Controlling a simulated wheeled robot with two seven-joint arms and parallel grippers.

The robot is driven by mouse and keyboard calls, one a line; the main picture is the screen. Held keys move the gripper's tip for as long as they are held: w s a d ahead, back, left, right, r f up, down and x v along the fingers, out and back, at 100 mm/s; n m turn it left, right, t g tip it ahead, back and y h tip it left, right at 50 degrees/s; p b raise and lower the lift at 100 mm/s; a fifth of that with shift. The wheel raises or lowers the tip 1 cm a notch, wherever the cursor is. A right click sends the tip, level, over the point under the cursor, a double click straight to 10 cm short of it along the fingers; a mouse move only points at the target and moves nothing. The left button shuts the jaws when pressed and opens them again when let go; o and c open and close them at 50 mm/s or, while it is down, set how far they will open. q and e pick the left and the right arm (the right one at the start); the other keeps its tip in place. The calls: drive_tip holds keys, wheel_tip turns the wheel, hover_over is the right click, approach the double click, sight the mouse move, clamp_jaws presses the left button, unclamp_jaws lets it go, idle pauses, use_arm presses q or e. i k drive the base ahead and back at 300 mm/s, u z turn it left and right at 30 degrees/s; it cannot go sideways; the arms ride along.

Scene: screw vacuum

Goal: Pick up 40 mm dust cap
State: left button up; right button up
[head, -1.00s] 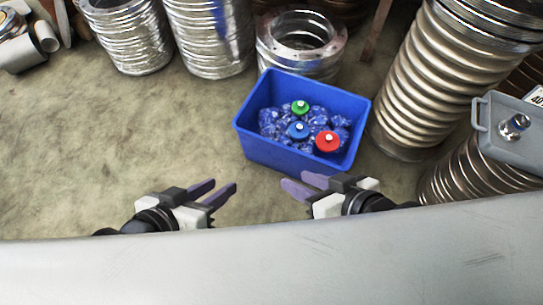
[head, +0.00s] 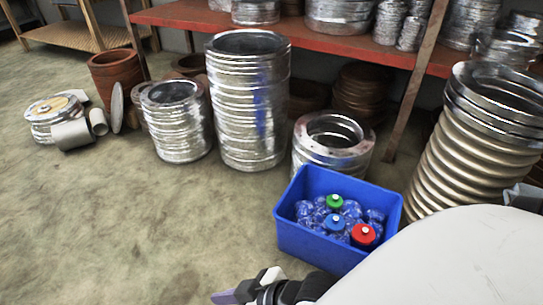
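Three round caps with pale centre knobs lie in a blue bin (head: 305,240) on the floor. They are a green cap (head: 334,201), a blue cap (head: 334,223) and a red cap (head: 363,235). They rest on crumpled blue clear wrapping. I cannot tell which is the 40 mm dust cap; no size shows on them. My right gripper (head: 228,297) is at the bottom edge, left of and nearer than the bin, apart from it. Its fingers are partly cut off, so its opening is unclear. My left gripper is out of view.
Ribbed metal ducts (head: 248,110) stand behind the bin, with a flanged ring (head: 333,140) just behind it. A tall ribbed duct (head: 470,150) stands to its right. A red shelf (head: 320,42) runs across the back. Open floor (head: 110,220) lies to the left.

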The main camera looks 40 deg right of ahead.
sight(334, 223)
drive_tip(key=i, duration=1.2)
drive_tip(key=z, duration=1.35)
drive_tip(key=i, duration=0.7)
drive_tip(key=z, duration=0.75)
